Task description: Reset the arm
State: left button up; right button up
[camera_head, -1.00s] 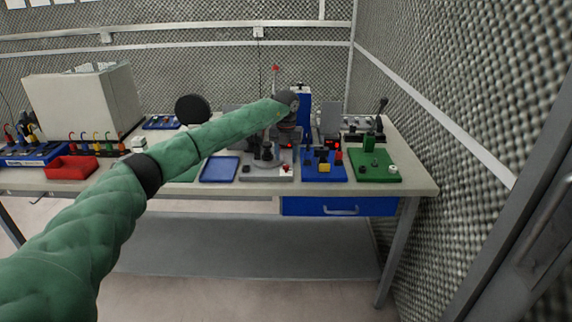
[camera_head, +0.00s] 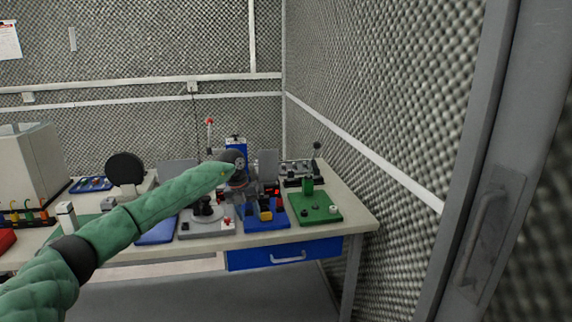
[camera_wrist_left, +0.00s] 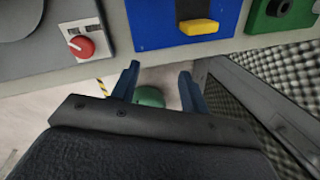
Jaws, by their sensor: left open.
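My left arm, in a green sleeve, reaches in from the left in the head view, over the workbench. My left gripper (camera_head: 262,188) is at its dark end, above the front half of the bench, partly hidden by the wrist. In the left wrist view the left gripper (camera_wrist_left: 159,74) has two blue fingers spread apart with nothing between them. Its fingers point toward the bench edge, near a blue board (camera_wrist_left: 158,25) with a yellow block (camera_wrist_left: 199,27). A rounded green shape shows below the fingers, partly hidden. My right gripper is not in view.
The workbench (camera_head: 352,212) holds a green board (camera_head: 322,214), a blue board (camera_head: 268,224), a grey base with a red knob (camera_wrist_left: 81,46) and a round black disc (camera_head: 125,168). A blue drawer (camera_head: 285,254) hangs below. Foam walls stand behind and right; a metal door frame is far right.

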pick_arm(q)
jog(key=s+d+f+m+h, duration=0.1)
jog(key=s+d+f+h, duration=0.25)
jog(key=d, duration=0.65)
jog(key=s+d+f+h, duration=0.3)
jog(key=s+d+h, duration=0.2)
jog(key=d, duration=0.5)
jog(key=s+d+r+n+t+h, duration=0.4)
jog(key=s+d+n+t+h, duration=0.35)
jog(key=s+d, duration=0.2)
jog(key=s+a+f+n+t+y, duration=0.5)
jog(key=s+a+f+n+y, duration=1.25)
jog(key=n, duration=0.75)
jog(key=s+a+f+g, duration=0.2)
jog(key=s+g, duration=0.1)
jog(key=s, duration=0.6)
jog(key=s+a+f+n+g, duration=0.1)
jog(key=s+a+f+g, duration=0.1)
jog(key=s, duration=0.8)
jog(key=s+a+f+n+g, duration=0.1)
jog(key=s+f+g, duration=0.3)
jog(key=s, duration=0.6)
jog(key=shift+a+g+h+p, duration=0.35)
jog(key=shift+a+g, duration=0.35)
jog(key=shift+g, duration=0.15)
